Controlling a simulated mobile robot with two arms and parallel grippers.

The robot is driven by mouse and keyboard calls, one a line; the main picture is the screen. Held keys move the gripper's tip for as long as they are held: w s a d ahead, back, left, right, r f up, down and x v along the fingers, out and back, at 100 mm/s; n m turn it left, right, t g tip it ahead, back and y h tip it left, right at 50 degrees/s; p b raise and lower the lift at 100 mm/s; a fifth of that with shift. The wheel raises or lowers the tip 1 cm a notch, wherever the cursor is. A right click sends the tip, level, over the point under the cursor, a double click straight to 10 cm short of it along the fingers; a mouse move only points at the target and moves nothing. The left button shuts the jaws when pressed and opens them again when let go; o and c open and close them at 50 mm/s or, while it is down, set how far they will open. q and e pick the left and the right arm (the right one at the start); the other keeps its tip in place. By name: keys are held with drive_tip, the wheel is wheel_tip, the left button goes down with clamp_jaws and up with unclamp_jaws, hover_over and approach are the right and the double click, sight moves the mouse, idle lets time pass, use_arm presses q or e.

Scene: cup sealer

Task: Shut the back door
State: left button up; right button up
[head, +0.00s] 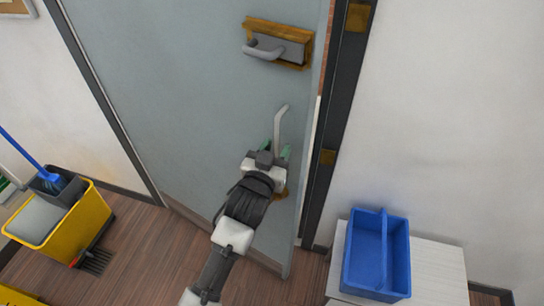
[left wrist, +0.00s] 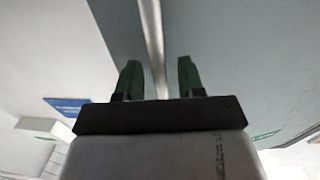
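The back door (head: 190,110) is a grey-blue panel that stands slightly ajar. Its right edge stands out from the dark door frame (head: 341,120), and its bottom right corner reaches out over the floor. A lever handle (head: 264,51) on a brass-coloured plate is high on the door. Below it is a grey upright pull bar (head: 281,125). My left gripper (head: 275,150) is at the lower part of this bar. In the left wrist view, its green fingers (left wrist: 158,78) are apart, with the metal bar (left wrist: 153,40) showing between them; contact cannot be told. My right gripper is not in view.
A white cabinet (head: 440,275) with a blue caddy (head: 364,250) on it stands right of the door frame. A yellow mop bucket (head: 75,228) and a dark brush (head: 92,260) are at the left. Wooden floor (head: 145,255) is bare between the bucket and the door.

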use_arm(q)
drive_tip(key=b+v, duration=0.2)
drive_tip(key=v, duration=0.8)
drive_tip(key=shift+s, duration=0.3)
drive_tip(key=shift+a, duration=0.1)
drive_tip(key=shift+c, duration=0.5)
